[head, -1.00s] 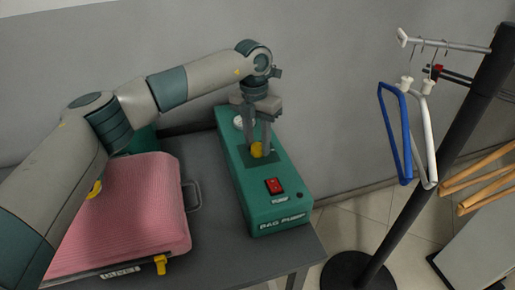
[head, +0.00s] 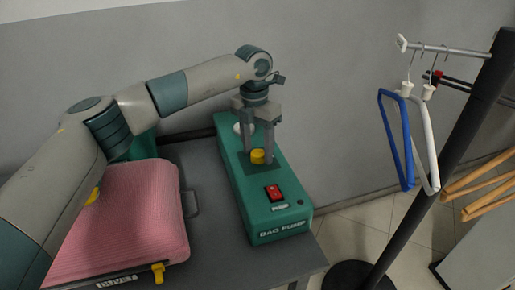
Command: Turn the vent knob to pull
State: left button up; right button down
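The green bag pump (head: 262,193) stands on the grey table. Its yellow vent knob (head: 258,157) sits on a dark plate on the pump's top. My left gripper (head: 258,154) points down over the pump, its fingers spread apart on either side of the knob. The fingers look open, with a gap beside the knob. Whether a fingertip touches the knob cannot be told. The knob's pointing direction and any lettering are too small to read. A red switch (head: 273,193) is nearer on the pump's top. My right gripper is not in view.
A pink duvet bag (head: 130,220) with yellow valves lies on the table (head: 200,165) left of the pump. A rack (head: 440,165) with blue and white hangers (head: 396,140) stands to the right. The wall is close behind the pump.

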aim_at(256, 151)
pick_arm(q)
jog(key=shift+r, duration=0.7)
jog(key=r, duration=0.3)
jog(key=r+b, duration=0.1)
jog(key=r, duration=0.1)
jog(key=shift+w+a+r, duration=0.15)
jog(key=shift+a+r, duration=0.05)
jog(key=shift+r, duration=0.2)
notch_tip(256, 151, up, 10)
jog(key=shift+w+a+b, duration=0.15)
jog(key=shift+a+b, duration=0.05)
jog(key=shift+b, duration=0.2)
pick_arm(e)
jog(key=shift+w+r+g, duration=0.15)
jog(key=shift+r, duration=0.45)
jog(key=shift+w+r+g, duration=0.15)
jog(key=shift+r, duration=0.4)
